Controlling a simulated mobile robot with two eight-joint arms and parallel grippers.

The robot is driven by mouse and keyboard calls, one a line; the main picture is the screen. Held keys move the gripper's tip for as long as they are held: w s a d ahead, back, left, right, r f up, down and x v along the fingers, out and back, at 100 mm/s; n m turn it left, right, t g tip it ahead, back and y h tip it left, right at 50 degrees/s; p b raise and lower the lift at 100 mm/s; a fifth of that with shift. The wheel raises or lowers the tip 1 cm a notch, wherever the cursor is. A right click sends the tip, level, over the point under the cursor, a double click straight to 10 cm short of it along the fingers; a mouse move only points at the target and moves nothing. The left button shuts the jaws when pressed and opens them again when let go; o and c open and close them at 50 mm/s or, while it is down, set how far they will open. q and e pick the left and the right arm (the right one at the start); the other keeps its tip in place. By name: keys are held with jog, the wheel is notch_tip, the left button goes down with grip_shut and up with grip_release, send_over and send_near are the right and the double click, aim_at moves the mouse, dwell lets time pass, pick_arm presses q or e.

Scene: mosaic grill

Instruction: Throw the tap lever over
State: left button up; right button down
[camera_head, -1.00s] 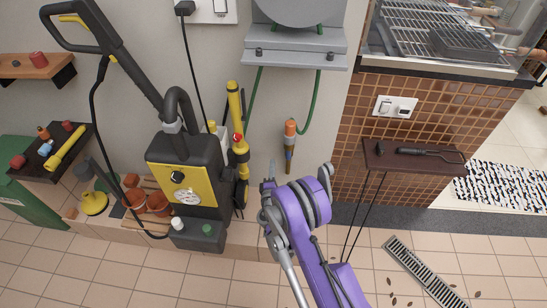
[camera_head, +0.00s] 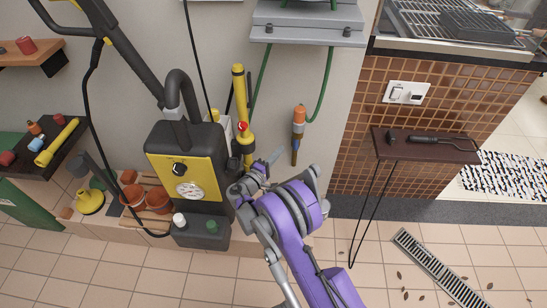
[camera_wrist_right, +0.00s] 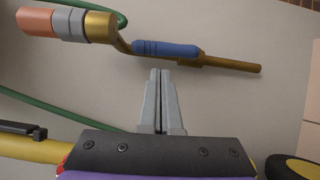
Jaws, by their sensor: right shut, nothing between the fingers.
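The tap hangs on the wall below the hose reel. In the head view it has an orange and grey hose fitting (camera_head: 299,114), a blue lever (camera_head: 297,131) and a brass spout (camera_head: 294,156). In the right wrist view the tap lies across the top, with the blue lever (camera_wrist_right: 165,49) lying along the brass pipe (camera_wrist_right: 232,66). My right gripper (camera_head: 274,157) is shut and empty, left of the tap's lower part. In the wrist view its fingertips (camera_wrist_right: 160,73) point at the lever with a small gap showing. My left gripper is out of view.
A yellow and black pressure washer (camera_head: 182,175) stands left of my gripper, with a yellow lance (camera_head: 240,105) beside it. A green hose (camera_head: 325,90) hangs above the tap. A dark shelf (camera_head: 425,150) is on the tiled counter at right. Bare wall surrounds the tap.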

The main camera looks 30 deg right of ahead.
jog(key=x, duration=0.5)
jog(key=shift+w+d, duration=0.1)
jog(key=shift+d, duration=0.05)
jog(key=shift+s+d+r+m, duration=0.15)
jog(key=shift+s+d+m, duration=0.15)
jog(key=shift+d, duration=0.25)
jog(key=shift+s, duration=0.1)
